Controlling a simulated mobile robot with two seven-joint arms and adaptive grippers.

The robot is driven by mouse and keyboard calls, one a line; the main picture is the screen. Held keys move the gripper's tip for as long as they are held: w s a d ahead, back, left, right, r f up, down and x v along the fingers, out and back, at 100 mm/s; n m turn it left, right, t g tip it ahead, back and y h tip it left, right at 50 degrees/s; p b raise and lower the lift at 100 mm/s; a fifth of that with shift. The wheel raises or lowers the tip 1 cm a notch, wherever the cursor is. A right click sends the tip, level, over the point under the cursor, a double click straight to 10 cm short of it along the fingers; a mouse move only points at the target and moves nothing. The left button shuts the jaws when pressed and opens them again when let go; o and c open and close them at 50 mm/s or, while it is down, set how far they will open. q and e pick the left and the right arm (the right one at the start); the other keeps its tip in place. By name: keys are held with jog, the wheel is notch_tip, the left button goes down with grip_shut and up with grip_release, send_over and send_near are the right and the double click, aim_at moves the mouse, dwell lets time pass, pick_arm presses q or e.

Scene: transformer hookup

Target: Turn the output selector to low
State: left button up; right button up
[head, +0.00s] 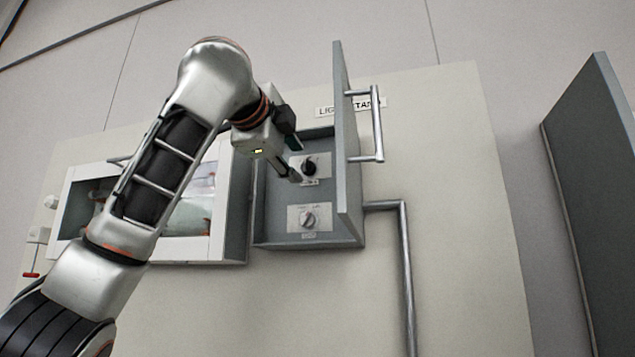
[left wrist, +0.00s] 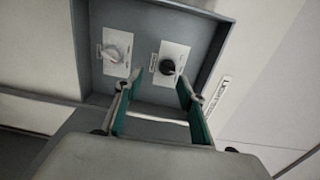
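An open grey control box (head: 262,228) on the wall holds two knobs on white plates. The upper knob is black (head: 310,165); the lower knob is pale grey (head: 308,218). Their labels are too small to read, so I cannot tell which is the output selector. My left gripper (head: 292,160) is at the box, close to the black knob. In the left wrist view its green-padded fingers (left wrist: 156,78) are spread, with the black knob (left wrist: 167,67) just beyond the tips, nearer the right finger. Contact cannot be told. The pale knob (left wrist: 114,53) is left of the fingers. My right gripper is out of view.
The box's door (head: 345,150) stands open on the right, with a bar handle (head: 379,130). A white-framed window case (head: 225,195) adjoins the box on the left. A grey conduit (head: 407,290) runs down from the box. A dark grey panel (head: 595,200) stands far right.

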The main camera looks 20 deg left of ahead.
aim_at(305, 165)
pick_arm(q)
jog(key=w+p, duration=0.1)
jog(key=w+r+p, duration=0.1)
jog(key=w, duration=0.1)
jog(key=w+p, duration=0.1)
jog(key=shift+w+d+r, duration=0.15)
jog(key=shift+w+r, duration=0.1)
jog(key=shift+r, duration=0.05)
jog(key=shift+w, duration=0.55)
jog(key=shift+w+f, duration=0.15)
jog(key=shift+w, duration=0.05)
jog(key=shift+s, duration=0.1)
jog(key=c, duration=0.9)
jog(key=shift+c, duration=1)
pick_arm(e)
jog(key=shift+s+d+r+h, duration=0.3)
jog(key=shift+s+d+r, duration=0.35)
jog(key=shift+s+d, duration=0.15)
